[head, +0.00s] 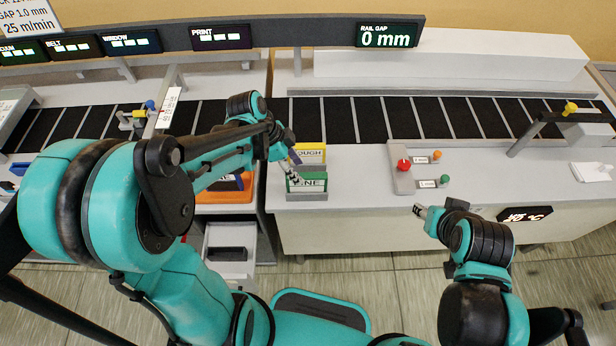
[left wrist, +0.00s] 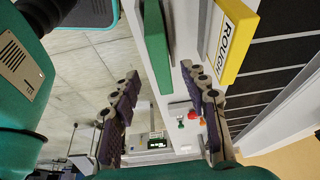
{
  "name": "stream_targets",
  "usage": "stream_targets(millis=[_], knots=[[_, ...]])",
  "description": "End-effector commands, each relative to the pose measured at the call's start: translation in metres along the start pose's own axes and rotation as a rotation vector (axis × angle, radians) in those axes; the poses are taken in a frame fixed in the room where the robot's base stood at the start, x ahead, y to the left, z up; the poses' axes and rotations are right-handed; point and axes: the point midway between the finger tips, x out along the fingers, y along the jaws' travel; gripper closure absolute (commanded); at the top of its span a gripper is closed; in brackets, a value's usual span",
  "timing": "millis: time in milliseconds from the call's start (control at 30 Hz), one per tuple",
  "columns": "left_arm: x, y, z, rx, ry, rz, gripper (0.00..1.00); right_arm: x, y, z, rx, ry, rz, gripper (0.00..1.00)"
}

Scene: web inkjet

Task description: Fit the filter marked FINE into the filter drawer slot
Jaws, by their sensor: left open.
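The green filter (head: 308,182) stands in a rack on the right cabinet's front edge; its label is partly covered and reads as "INE". The yellow filter marked ROUGH (head: 312,155) stands just behind it. My left gripper (head: 291,170) is at the green filter. In the left wrist view, its fingers (left wrist: 162,105) are spread, with the green filter's edge (left wrist: 157,45) ahead between them, not gripped. ROUGH (left wrist: 232,40) is to the right. A pulled-out white drawer (head: 238,276) with a dark recess (head: 227,254) is below left. My right gripper (head: 420,210) is empty; its opening is unclear.
A small panel with a red knob (head: 403,164) and orange and green knobs lies right of the filters. An orange tray (head: 225,196) is to the left, partly behind my left arm. The dark conveyor (head: 400,120) runs behind. The counter beside the filters is clear.

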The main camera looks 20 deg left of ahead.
Motion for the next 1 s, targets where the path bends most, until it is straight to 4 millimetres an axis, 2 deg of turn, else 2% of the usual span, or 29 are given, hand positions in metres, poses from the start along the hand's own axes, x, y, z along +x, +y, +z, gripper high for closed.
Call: stream_targets(millis=[367,667,1000], knots=[[0.035,-0.002,-0.001,0.039,0.009,0.016,0.55,0.008,0.000,0.006,0.000,0.000,0.000,0.59],[0.078,-0.003,-0.001,0.037,0.008,0.014,0.55,0.022,0.000,0.016,0.000,0.000,0.000,0.59],[0.079,-0.003,-0.002,0.035,0.008,0.014,0.55,0.021,0.000,0.015,0.000,0.000,0.000,0.59]])
